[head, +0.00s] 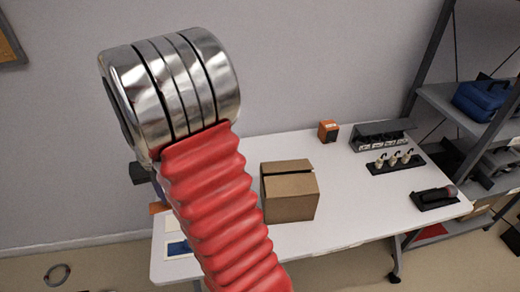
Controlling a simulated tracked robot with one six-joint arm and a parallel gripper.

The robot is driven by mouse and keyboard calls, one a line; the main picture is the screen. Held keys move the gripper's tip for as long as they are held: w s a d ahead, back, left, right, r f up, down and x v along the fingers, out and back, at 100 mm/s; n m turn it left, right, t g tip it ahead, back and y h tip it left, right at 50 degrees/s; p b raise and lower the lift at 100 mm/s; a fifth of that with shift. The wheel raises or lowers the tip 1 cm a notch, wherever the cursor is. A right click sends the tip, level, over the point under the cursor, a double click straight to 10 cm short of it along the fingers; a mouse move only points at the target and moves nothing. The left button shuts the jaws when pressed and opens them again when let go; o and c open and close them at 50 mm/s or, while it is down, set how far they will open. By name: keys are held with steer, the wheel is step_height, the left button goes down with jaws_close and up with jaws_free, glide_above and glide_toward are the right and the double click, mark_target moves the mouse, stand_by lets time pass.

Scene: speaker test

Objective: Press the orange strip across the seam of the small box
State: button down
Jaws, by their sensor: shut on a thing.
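The small box (288,204) is a brown cardboard box standing upright on the white table, right of my arm. A dark gap, the seam, runs across its top between the flaps, and I see no strip over it. My red ribbed arm with metal rings fills the left and middle of the head view. I cannot make out my gripper's fingers; the arm hides that region. A small orange piece (157,208) shows at the arm's left edge, mostly covered; I cannot tell whether it is the orange strip or whether anything holds it.
On the white table (350,215), a small orange block (328,131) stands at the back. A grey bin rack (382,136), a black holder with pale pegs (394,162) and a black tray (436,198) are on the right. Shelving stands beyond. The table right of the box is clear.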

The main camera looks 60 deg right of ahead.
steer(key=w+a+r+n, duration=0.1)
steer(key=w+a+n, duration=0.3)
steer(key=a, duration=0.5)
steer(key=w+a+r+n, duration=0.1)
steer(key=w+a+n, duration=0.3)
steer(key=w+a, duration=0.3)
steer(key=shift+a+r, duration=0.15)
steer(key=shift+a, duration=0.95)
steer(key=shift+d, duration=0.1)
